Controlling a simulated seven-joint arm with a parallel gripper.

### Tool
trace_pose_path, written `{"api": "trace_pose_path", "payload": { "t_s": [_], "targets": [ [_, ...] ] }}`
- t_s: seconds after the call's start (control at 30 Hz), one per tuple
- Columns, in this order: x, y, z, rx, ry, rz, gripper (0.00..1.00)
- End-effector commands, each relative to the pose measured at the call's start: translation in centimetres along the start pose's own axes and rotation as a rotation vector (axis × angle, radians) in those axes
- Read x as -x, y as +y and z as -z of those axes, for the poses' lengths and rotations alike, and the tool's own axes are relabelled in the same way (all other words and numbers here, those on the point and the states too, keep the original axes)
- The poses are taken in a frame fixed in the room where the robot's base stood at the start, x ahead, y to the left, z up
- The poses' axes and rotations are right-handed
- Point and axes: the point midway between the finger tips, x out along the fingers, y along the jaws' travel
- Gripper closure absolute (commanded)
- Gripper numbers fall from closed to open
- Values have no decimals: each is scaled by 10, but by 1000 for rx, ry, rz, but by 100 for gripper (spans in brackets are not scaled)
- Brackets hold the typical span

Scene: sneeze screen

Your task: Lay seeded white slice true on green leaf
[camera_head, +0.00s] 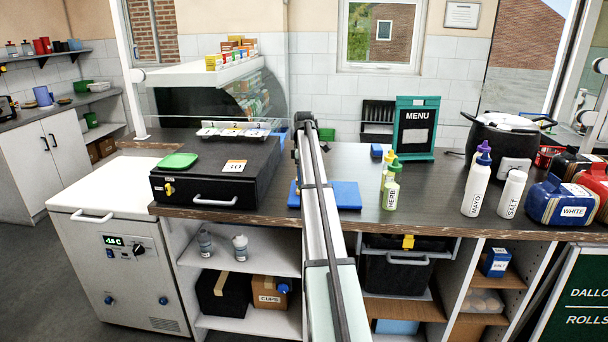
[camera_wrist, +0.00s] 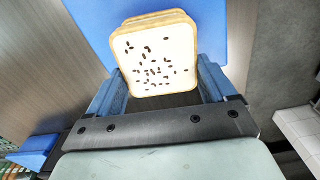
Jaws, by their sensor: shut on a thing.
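The seeded white slice (camera_wrist: 152,66), pale with a tan crust and dark seeds, sits between the blue fingers of my gripper (camera_wrist: 162,74) in the wrist view. My gripper is shut on it. A second tan edge shows just behind its top edge; I cannot tell whether that is another slice. A blue board (camera_wrist: 217,32) is behind the slice; the gap between them is unclear. The board also shows on the counter in the head view (camera_head: 346,194), partly behind my arm. The slice is hidden in the head view. I cannot make out a green leaf in either view.
A black box (camera_head: 222,190) with a flat green piece (camera_head: 179,160) on it stands to the left. Squeeze bottles (camera_head: 391,187), a menu stand (camera_head: 414,128) and a mayo bottle (camera_head: 478,183) stand to the right. A clear screen (camera_head: 269,75) rises behind the box.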

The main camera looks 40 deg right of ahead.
Motion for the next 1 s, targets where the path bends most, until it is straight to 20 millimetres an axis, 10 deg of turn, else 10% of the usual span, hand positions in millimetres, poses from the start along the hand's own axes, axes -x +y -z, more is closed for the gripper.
{"api": "trace_pose_path", "payload": {
  "t_s": [0.8,0.83,1.0],
  "targets": [
    [-11,0,0,0,0,0,45],
    [-11,0,0,0,0,0,14],
    [-11,0,0,0,0,0,0]
  ]
}}
